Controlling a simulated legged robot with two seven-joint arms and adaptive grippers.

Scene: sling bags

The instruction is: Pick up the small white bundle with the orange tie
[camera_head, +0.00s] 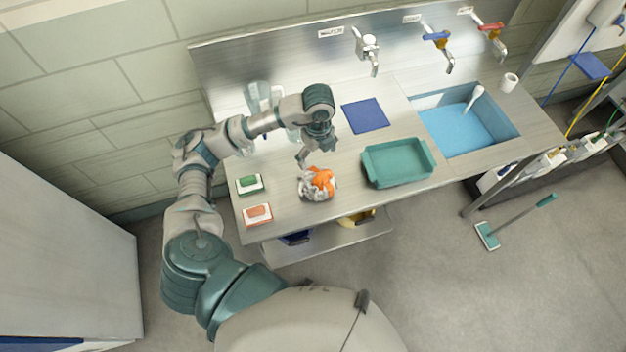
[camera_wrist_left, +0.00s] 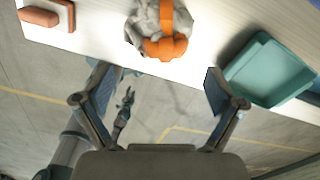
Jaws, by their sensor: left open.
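The small white-grey bundle with the orange tie (camera_head: 318,184) sits on the metal counter (camera_head: 285,215) near its front edge. It also shows at the top middle of the left wrist view (camera_wrist_left: 160,28), crumpled, with an orange band around it. My left gripper (camera_head: 306,157) is above and just behind the bundle in the head view. In the wrist view its two fingers (camera_wrist_left: 158,98) are spread wide with nothing between them, and the bundle lies beyond them. My right gripper does not clearly show in the head view.
A teal tray (camera_head: 370,175) stands right of the bundle. A green block (camera_head: 250,184) and an orange block (camera_head: 257,215) on white-edged bases lie to its left. A blue mat (camera_head: 365,116) lies behind. A sink with blue water (camera_head: 455,130) is at right.

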